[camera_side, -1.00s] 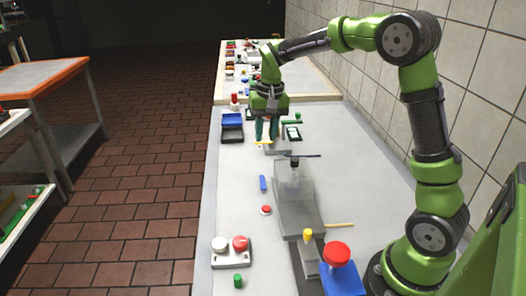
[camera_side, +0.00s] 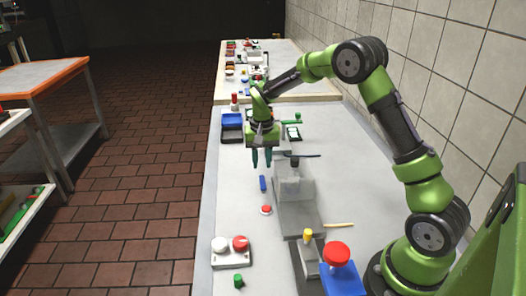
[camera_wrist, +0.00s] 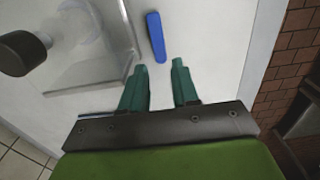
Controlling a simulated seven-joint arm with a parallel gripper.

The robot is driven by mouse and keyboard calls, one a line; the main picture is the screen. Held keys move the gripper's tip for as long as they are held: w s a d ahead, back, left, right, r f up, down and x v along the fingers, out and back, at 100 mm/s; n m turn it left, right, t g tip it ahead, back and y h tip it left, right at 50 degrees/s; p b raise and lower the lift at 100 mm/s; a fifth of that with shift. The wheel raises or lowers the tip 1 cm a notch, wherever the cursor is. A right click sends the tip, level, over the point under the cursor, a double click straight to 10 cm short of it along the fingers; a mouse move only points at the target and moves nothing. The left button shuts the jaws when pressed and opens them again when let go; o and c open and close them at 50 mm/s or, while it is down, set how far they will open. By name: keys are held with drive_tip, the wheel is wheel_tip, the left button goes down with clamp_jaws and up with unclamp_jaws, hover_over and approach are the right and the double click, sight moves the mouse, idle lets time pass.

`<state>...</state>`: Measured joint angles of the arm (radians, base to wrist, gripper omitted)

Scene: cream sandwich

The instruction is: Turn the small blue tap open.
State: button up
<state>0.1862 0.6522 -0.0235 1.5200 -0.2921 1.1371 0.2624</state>
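The small blue tap (camera_side: 263,183) shows as a narrow blue bar on the pale worktop, left of a clear box-like fixture. In the wrist view the blue bar (camera_wrist: 156,37) lies just beyond my fingertips, lengthwise and slightly tilted. My gripper (camera_side: 261,160) hangs above the worktop a little behind the bar in the side view, fingers pointing down. In the wrist view my gripper (camera_wrist: 159,65) has its two green fingers apart with nothing between them. The fingers do not touch the bar.
The clear fixture (camera_side: 293,184) with a dark knob (camera_wrist: 24,52) stands right of the bar. A red button (camera_side: 266,210) sits in front of it. Blue and dark trays (camera_side: 232,133) stand behind left. The worktop's left edge is near; the surface left of the bar is clear.

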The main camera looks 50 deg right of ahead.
sight(262, 178)
drive_tip(key=shift+f, duration=2.35)
clamp_jaws()
